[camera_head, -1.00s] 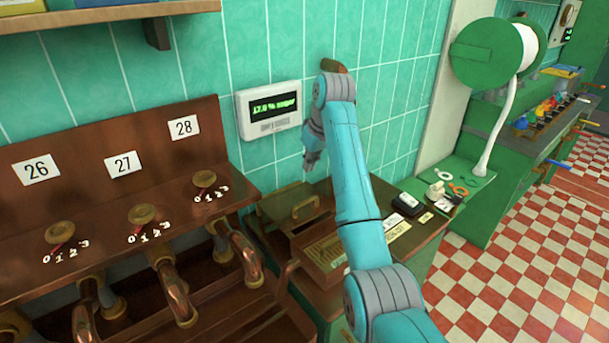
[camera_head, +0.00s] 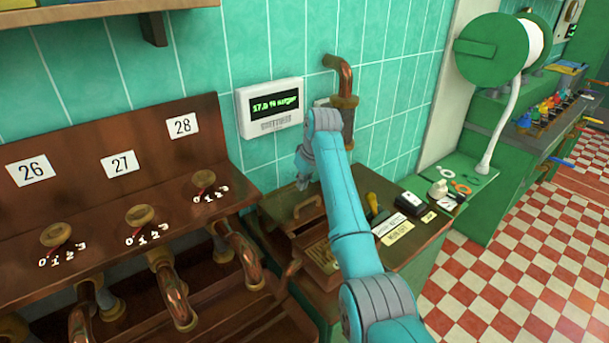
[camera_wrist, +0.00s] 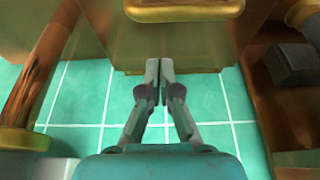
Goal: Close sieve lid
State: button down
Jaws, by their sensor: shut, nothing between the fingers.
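The sieve box (camera_head: 318,258) is a brown-copper box on the counter, with a slatted opening showing in its top. Its lid (camera_head: 285,212) stands open at the back, towards the wall, with a bar handle (camera_head: 305,206) on it. My gripper (camera_head: 303,184) is shut and empty, just above and behind the lid's upper edge. In the wrist view, my closed fingertips (camera_wrist: 160,72) are at the edge of a copper panel (camera_wrist: 175,45), which seems to be the lid, with green tiles behind. I cannot tell whether they touch it. My forearm hides the box's right side.
A copper pipe (camera_head: 345,100) rises on the wall right of my wrist. A display (camera_head: 269,108) hangs on the wall to the left. Valve panels (camera_head: 125,185) with pipes stand left. A yellow-handled tool (camera_head: 372,202) and a black device (camera_head: 409,203) lie right of my forearm.

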aim_at(311, 205)
jog(key=shift+s+d+f, duration=0.15)
jog(key=shift+s+d, duration=0.4)
jog(key=shift+s, duration=0.2)
jog(key=shift+s+d+f, duration=0.1)
jog(key=shift+s+d, duration=0.45)
jog(key=shift+s, duration=0.2)
